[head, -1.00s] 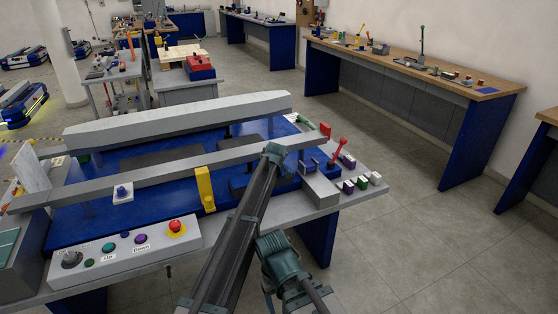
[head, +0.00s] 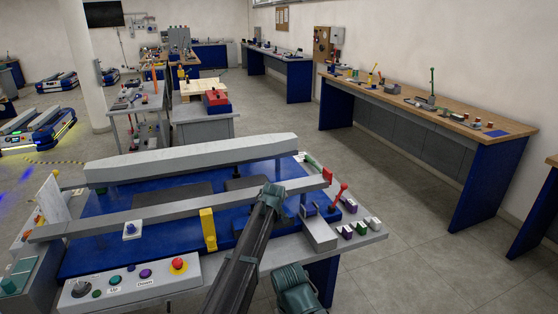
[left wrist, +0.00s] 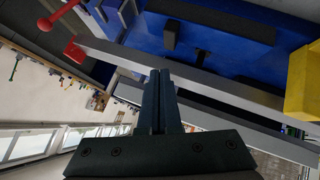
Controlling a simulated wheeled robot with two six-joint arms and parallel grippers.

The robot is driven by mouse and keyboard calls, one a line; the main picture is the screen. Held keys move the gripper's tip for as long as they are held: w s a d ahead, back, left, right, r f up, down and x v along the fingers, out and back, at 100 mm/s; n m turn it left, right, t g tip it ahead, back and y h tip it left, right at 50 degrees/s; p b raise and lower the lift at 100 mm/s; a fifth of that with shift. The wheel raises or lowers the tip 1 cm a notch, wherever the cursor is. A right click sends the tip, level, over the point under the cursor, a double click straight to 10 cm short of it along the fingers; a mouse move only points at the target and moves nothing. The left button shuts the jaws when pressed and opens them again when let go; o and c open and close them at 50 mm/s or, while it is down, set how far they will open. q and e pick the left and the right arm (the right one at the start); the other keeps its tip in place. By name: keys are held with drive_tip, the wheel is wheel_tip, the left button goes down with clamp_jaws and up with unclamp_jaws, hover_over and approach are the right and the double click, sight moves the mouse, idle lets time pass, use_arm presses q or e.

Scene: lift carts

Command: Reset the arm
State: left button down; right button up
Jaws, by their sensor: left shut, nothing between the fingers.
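My left gripper (left wrist: 160,100) shows in the left wrist view with its two dark fingers pressed together and nothing between them. It hangs near the long grey rail (left wrist: 210,85) of the lift cart. A red-knobbed lever (left wrist: 62,14) is at the upper left there and a yellow block (left wrist: 303,80) at the right edge. In the head view my dark arm rises from the bottom across the cart's front rail (head: 140,217), ending in a teal joint between the yellow block (head: 208,230) and the red lever (head: 338,196). The fingers cannot be made out there. My right gripper is not in view.
The cart's blue deck (head: 90,245) lies behind a control panel (head: 130,285) with a red stop button (head: 179,265). Small coloured switches (head: 361,229) sit at its right corner. A long wooden workbench (head: 440,110) stands at right, with clear floor (head: 410,250) between.

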use_arm(q)
drive_tip(key=s+a+f+m+g, duration=0.25)
drive_tip(key=s+a, duration=0.35)
drive_tip(key=s, duration=0.8)
drive_tip(key=s+a+f+m+g+y, duration=0.1)
drive_tip(key=s+a+f+g, duration=0.15)
drive_tip(key=s+a, duration=0.85)
drive_tip(key=s+a+f+m+g, duration=0.2)
drive_tip(key=s+g, duration=0.2)
drive_tip(key=s, duration=1.4)
drive_tip(key=s+d+m+g+y, duration=0.1)
drive_tip(key=s+d+m, duration=0.3)
drive_tip(key=d, duration=0.6)
drive_tip(key=shift+s+d, duration=0.3)
drive_tip(key=shift+s, duration=0.65)
